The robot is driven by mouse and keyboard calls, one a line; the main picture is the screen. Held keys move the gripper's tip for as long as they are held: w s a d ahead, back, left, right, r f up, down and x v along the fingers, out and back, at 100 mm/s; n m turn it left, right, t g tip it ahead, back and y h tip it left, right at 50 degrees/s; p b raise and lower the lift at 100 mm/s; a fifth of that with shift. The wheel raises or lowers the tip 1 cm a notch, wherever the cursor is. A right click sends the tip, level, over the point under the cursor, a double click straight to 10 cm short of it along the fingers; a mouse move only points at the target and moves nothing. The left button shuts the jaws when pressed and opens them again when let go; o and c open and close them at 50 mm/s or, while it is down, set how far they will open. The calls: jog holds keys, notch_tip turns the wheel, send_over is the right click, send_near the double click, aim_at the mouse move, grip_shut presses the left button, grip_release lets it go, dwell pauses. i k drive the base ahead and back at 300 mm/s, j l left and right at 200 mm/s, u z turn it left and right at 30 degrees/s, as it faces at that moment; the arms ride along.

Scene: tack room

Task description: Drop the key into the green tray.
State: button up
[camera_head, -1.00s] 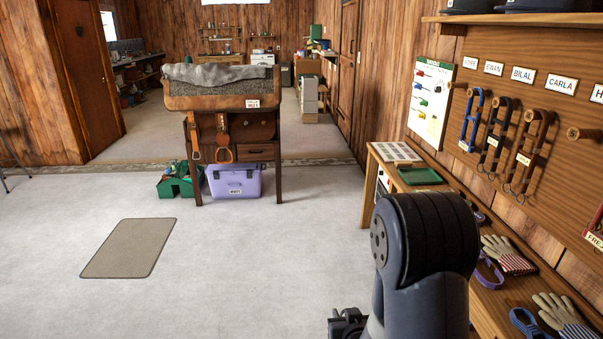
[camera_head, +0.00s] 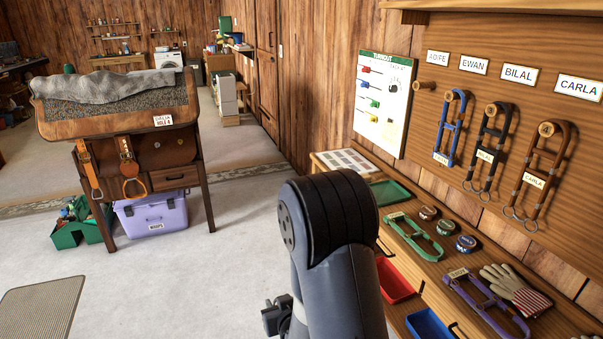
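A shallow green tray (camera_head: 391,192) lies on the wooden bench along the right wall, just beyond my arm and beside a flat card with a grid of pictures. No key can be made out for sure. My gripper (camera_head: 276,316) shows only in part at the lower middle, left of my arm's dark link and over the floor. Its fingertips are unclear, so I cannot tell whether it is open or holds anything. It is well short of the tray and apart from it.
On the bench (camera_head: 467,272) lie a green halter (camera_head: 414,236), small round tins, a purple halter (camera_head: 488,303) and gloves (camera_head: 516,288). Red (camera_head: 394,281) and blue (camera_head: 428,325) bins sit at its front. A saddle stand (camera_head: 118,125) stands left; floor between is clear.

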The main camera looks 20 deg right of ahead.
aim_at(388, 193)
jog(key=i+z, duration=0.2)
jog(key=i, duration=0.25)
jog(key=i+j+z, duration=0.25)
jog(key=i, duration=0.2)
jog(key=i+j+z, duration=0.2)
jog(key=i, duration=0.25)
jog(key=i+j+z, duration=0.1)
jog(key=z, duration=0.3)
jog(key=i+j+z, duration=0.2)
jog(key=z, duration=0.2)
jog(key=i+j+z, duration=0.25)
jog(key=z, duration=0.15)
jog(key=i+j+z, duration=0.1)
jog(key=j+z, duration=0.15)
jog(key=z, duration=0.15)
jog(key=i+j+z, duration=0.1)
jog(key=j+z, duration=0.15)
jog(key=z, duration=0.15)
jog(key=i+j+z, duration=0.1)
jog(key=j+z, duration=0.45)
jog(key=z, duration=0.2)
jog(key=j+z, duration=0.65)
jog(key=j, duration=0.15)
